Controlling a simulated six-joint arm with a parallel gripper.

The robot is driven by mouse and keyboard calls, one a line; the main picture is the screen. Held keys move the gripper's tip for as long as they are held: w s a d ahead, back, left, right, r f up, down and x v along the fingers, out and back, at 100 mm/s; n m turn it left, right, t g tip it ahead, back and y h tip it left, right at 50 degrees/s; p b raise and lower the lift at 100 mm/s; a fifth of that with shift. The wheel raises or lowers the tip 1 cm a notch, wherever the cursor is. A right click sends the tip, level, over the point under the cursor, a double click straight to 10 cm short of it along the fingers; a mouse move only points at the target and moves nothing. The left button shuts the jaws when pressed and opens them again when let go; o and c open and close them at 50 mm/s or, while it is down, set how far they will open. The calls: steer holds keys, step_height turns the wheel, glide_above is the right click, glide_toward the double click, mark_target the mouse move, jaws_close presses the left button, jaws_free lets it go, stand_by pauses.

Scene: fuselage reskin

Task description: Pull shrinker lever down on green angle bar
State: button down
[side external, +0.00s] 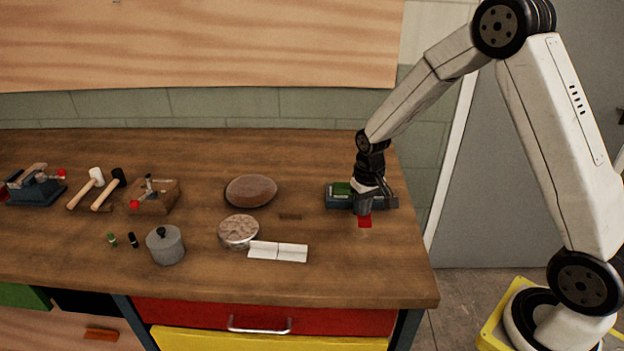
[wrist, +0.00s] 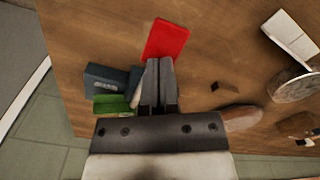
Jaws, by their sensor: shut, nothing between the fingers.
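A dark blue-grey machine (side external: 340,203) stands at the right end of the bench, also seen in the wrist view (wrist: 106,78). A green piece (side external: 341,189) lies on it, seen in the wrist view as a green bar (wrist: 111,104). My gripper (side external: 364,211) points down at the machine's near side, its fingers shut and empty. A flat red piece (side external: 365,222) shows just below the fingertips, and in the wrist view it is a red rectangle (wrist: 166,38) just beyond them. I cannot tell whether the fingers touch it. My gripper hides part of the machine.
A brown oval bag (side external: 251,190), a round disc (side external: 239,231) and a white folded sheet (side external: 278,251) lie left of the machine. A lidded pot (side external: 165,246), mallets (side external: 108,190) and two red-knobbed tools (side external: 155,197) (side external: 36,188) are farther left. The bench's right edge is close.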

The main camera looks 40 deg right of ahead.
step_height(320, 180, up, 9)
steer(key=shift+r, duration=0.15)
stand_by(1.3)
stand_by(0.6)
step_height(320, 180, up, 3)
steer(key=shift+s+f, duration=0.1)
steer(key=shift+f, duration=0.05)
steer(key=shift+f, duration=0.15)
steer(key=shift+f, duration=3.15)
steer(key=shift+f, duration=0.15)
